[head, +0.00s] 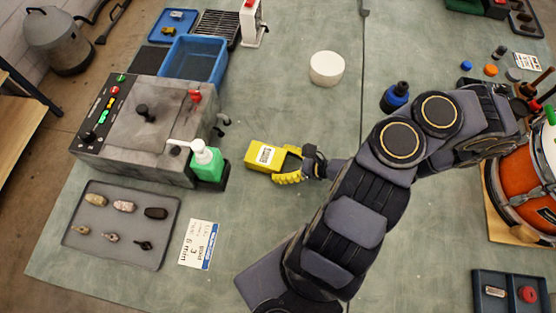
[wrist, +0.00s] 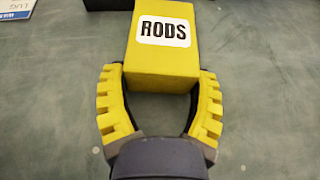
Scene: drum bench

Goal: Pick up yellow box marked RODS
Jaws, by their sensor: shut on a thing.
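The yellow box marked RODS (wrist: 160,66) is in the upper middle of the wrist view, with its white label facing the camera. In the head view the yellow box (head: 262,155) is near the middle of the bench, to the right of the green bottle. My gripper (wrist: 160,88) has yellow ridged fingers, one on each side of the box's near end, and is shut on it. In the head view my gripper (head: 291,168) reaches the box from the right. I cannot tell whether the box touches the bench.
A green pump bottle (head: 207,162) stands close to the left of the box, beside a grey machine (head: 145,125). A grey tray (head: 122,232) with small parts and a printed card (head: 197,244) lie at lower left. A white round tub (head: 327,68) stands behind. Bench between is clear.

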